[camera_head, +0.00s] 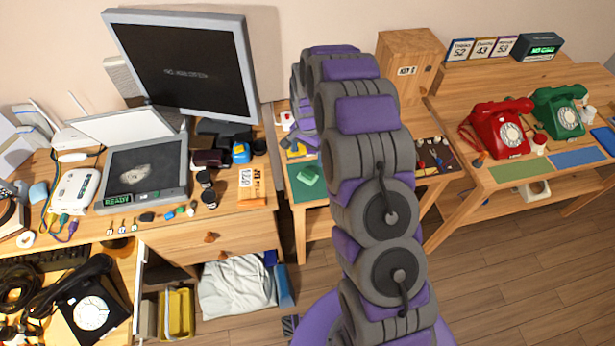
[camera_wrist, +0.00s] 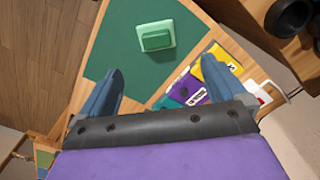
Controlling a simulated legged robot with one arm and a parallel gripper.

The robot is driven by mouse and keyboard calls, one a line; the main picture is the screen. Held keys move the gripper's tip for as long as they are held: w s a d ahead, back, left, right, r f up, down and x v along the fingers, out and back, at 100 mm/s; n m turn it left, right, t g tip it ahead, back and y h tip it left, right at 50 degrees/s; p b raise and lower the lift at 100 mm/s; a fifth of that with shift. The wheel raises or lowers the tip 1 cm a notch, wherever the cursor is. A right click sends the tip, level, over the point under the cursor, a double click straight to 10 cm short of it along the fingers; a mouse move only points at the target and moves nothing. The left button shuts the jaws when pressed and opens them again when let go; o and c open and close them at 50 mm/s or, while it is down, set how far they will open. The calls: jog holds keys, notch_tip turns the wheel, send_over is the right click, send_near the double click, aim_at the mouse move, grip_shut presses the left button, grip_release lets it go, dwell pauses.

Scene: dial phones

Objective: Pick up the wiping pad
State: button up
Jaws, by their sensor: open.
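The wiping pad appears to be the small green block (camera_head: 308,173) on the dark green mat (camera_head: 302,191) on the low middle table. In the wrist view the block (camera_wrist: 155,36) lies flat on the mat (camera_wrist: 113,68), with a smaller raised part on top. My gripper (camera_wrist: 163,64) is open and empty, its two blue fingers spread wide. The block shows beyond the fingertips, roughly between their directions, and nothing touches it.
Purple (camera_wrist: 186,88) and yellow (camera_wrist: 217,70) pieces lie beside the mat, close to the right finger. A desk with a monitor (camera_head: 185,60) stands left. A wooden box (camera_head: 405,68) stands behind my arm. Red (camera_head: 497,128) and green (camera_head: 560,110) phones stand on the right table.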

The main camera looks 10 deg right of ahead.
aim_at(308, 172)
notch_tip(308, 172, down, 6)
jog(key=shift+r+b, duration=0.25)
jog(key=shift+b, duration=0.25)
jog(key=f, duration=0.1)
jog(key=f+b, duration=0.1)
jog(key=f, duration=0.3)
jog(key=shift+s+f+b, duration=0.15)
jog(key=shift+s+b, duration=0.2)
jog(key=shift+b, duration=0.05)
jog(key=shift+c, duration=0.4)
jog(key=c, duration=1.2)
jog(key=shift+o, duration=0.2)
jog(key=shift+r, duration=0.2)
